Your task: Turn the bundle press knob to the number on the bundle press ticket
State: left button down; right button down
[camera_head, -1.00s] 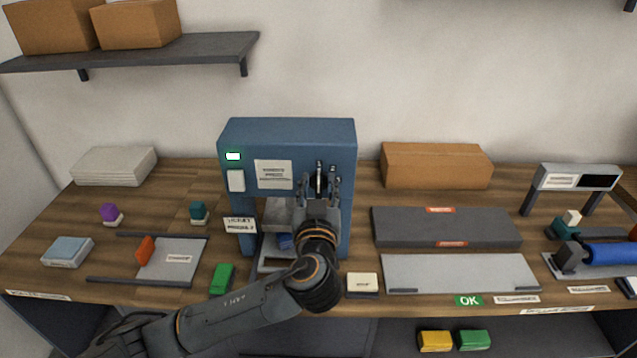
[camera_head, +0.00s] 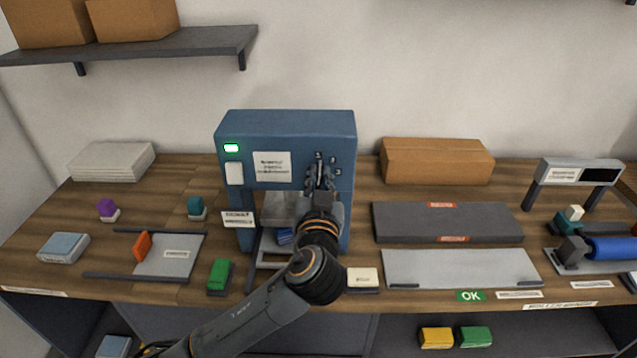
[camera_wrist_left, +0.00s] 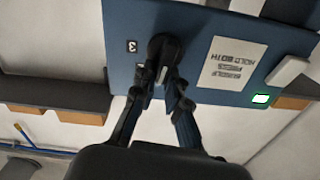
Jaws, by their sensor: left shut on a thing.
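The bundle press (camera_head: 290,130) is a blue box-shaped machine standing on the wooden bench. Its dark knob sits on the right of its front face, and shows in the left wrist view (camera_wrist_left: 165,46). My left gripper (camera_head: 320,168) is shut on the knob; its fingers (camera_wrist_left: 160,85) lie on both sides of it. Number marks stand around the knob; a 3 plate (camera_wrist_left: 131,46) is readable in the left wrist view. The bundle press ticket (camera_head: 239,219) hangs at the press's lower left, its print too small to read. My right gripper is not in view.
A white notice (camera_head: 272,167) and a lit green lamp (camera_head: 231,148) are on the press front. A cardboard box (camera_head: 437,161) stands to the right. Grey plates (camera_head: 460,268), a blue roller (camera_head: 612,248) and a green block (camera_head: 220,274) sit on the bench.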

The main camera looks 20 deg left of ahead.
pick_arm(q)
jog(key=shift+d+m, duration=0.2)
jog(key=shift+m, duration=0.7)
jog(key=shift+m+p, duration=0.7)
jog(key=shift+m, duration=0.1)
jog(key=shift+w+d+f+m+p, duration=0.15)
jog(key=shift+m+p, duration=0.25)
jog(key=shift+m, duration=0.5)
jog(key=shift+s+d+f+m+p, duration=0.15)
jog(key=shift+m+p, duration=0.2)
jog(key=shift+m, duration=0.55)
jog(key=shift+w, duration=0.15)
jog(key=c, duration=1.4)
grip_release()
jog(key=shift+o, duration=0.2)
jog(key=v, duration=1.2)
